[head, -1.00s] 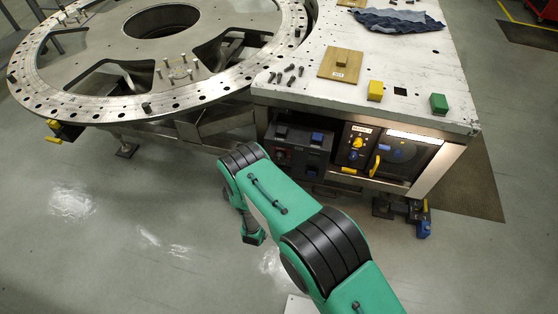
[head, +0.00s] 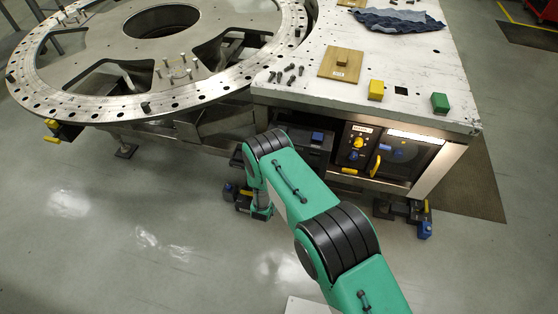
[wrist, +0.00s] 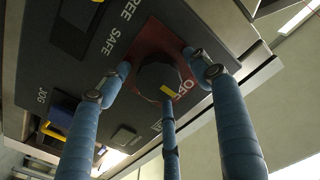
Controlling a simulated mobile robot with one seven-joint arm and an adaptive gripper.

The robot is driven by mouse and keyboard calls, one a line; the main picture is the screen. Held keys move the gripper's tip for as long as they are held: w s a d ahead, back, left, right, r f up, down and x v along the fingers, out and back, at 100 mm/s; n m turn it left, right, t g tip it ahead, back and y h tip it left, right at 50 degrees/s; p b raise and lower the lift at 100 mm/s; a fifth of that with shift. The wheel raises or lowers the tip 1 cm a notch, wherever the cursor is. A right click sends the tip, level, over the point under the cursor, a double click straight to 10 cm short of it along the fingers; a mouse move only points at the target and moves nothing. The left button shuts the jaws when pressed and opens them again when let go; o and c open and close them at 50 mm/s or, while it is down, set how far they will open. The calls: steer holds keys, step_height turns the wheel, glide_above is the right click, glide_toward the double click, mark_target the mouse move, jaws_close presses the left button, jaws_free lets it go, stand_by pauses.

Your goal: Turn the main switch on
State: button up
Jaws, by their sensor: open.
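The main switch appears to be a dark round knob (wrist: 152,78) on a red square plate (wrist: 146,40) in the wrist view. A yellow mark on the knob lies near the printed word OFF. My gripper (wrist: 157,63) has three blue fingers, spread apart with nothing held. The fingertips are around the knob, one on each side and one below it in the picture; whether they touch it is unclear.
The panel also reads FREE, SAFE and JOG, with a yellow handle (wrist: 52,131) nearby. In the head view, a yellow knob (head: 357,143) and yellow handle (head: 375,165) sit to the right of my arm. The white-topped bench (head: 310,60) overhangs the panels. Open floor lies in front.

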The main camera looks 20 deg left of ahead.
steer(key=c, duration=1.1)
steer(key=shift+m+b, duration=0.35)
steer(key=shift+m, duration=0.05)
steer(key=shift+c, duration=0.3)
steer(key=m+b, duration=0.3)
steer(key=m, duration=0.1)
steer(key=shift+w, duration=0.1)
steer(key=m+b, duration=0.3)
steer(key=m, duration=0.1)
steer(key=shift+m, duration=0.4)
steer(key=m+b, duration=0.1)
steer(key=m, duration=0.3)
steer(key=shift+d+m, duration=0.15)
steer(key=shift+m, duration=0.15)
steer(key=shift+d+m+b, duration=0.1)
steer(key=shift+m+b, duration=0.2)
steer(key=shift+m, duration=1.6)
steer(key=shift+o, duration=0.2)
steer(key=shift+f, duration=0.1)
